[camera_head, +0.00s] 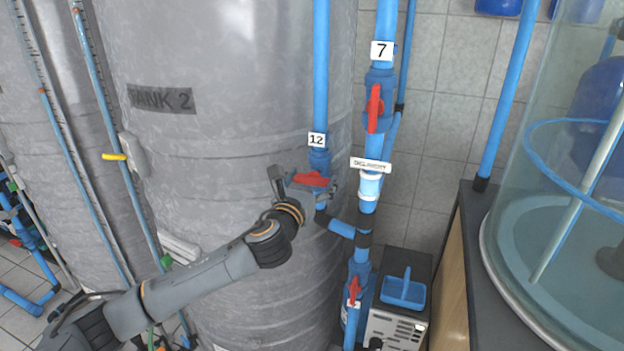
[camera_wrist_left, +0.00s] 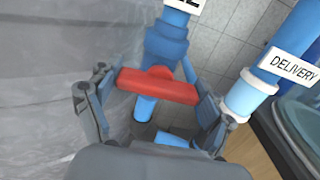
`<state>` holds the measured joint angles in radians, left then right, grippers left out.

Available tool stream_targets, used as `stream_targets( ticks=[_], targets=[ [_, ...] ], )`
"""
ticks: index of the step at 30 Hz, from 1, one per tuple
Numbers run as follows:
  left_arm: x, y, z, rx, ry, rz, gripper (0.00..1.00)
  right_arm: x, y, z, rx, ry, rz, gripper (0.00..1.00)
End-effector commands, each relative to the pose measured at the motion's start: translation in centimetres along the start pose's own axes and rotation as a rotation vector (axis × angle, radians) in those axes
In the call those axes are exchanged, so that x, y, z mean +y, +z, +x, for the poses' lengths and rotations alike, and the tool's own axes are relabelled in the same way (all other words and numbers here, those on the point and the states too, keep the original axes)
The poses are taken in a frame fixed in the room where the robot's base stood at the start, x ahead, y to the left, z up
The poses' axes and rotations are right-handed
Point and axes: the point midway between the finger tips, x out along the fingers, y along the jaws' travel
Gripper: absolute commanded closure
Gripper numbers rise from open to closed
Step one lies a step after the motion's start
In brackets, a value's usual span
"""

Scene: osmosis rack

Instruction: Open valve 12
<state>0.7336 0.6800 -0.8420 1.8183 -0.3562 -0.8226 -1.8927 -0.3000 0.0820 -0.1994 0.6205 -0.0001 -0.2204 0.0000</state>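Valve 12 has a red handle (camera_head: 312,179) on a vertical blue pipe (camera_head: 321,60) in front of Tank 2, below a white label "12" (camera_head: 317,140). The handle lies crosswise to the pipe. In the left wrist view the red handle (camera_wrist_left: 157,88) spans the space between my fingers, below the blue valve body (camera_wrist_left: 166,45). My left gripper (camera_head: 310,187) is at the handle, its fingers apart on either side of the handle's ends. I cannot tell whether either finger touches it. My right gripper is not in view.
Beside it runs another blue pipe with valve 7 (camera_head: 375,108), its red handle upright, and a delivery label (camera_head: 371,165). Below are a lower red-handled valve (camera_head: 353,291) and a grey box (camera_head: 395,325). Tank 2 (camera_head: 215,130) stands close behind. A glass tank (camera_head: 560,240) is at right.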

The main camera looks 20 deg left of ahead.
Motion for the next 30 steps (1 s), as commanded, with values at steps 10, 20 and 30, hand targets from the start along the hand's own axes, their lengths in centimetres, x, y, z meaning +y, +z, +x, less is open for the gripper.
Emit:
stream_targets(
  ticks=[10,20,30],
  targets=[
    [0.0,0.0,0.0,0.001,0.0,-0.028,0.51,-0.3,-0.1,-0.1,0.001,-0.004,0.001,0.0],
    [0.1,0.1,0.0,0.0,0.0,-0.22,0.51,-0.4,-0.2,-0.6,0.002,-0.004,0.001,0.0],
    [0.2,0.0,0.0,0.0,0.0,-0.54,0.51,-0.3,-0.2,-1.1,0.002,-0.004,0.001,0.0]
  ],
)
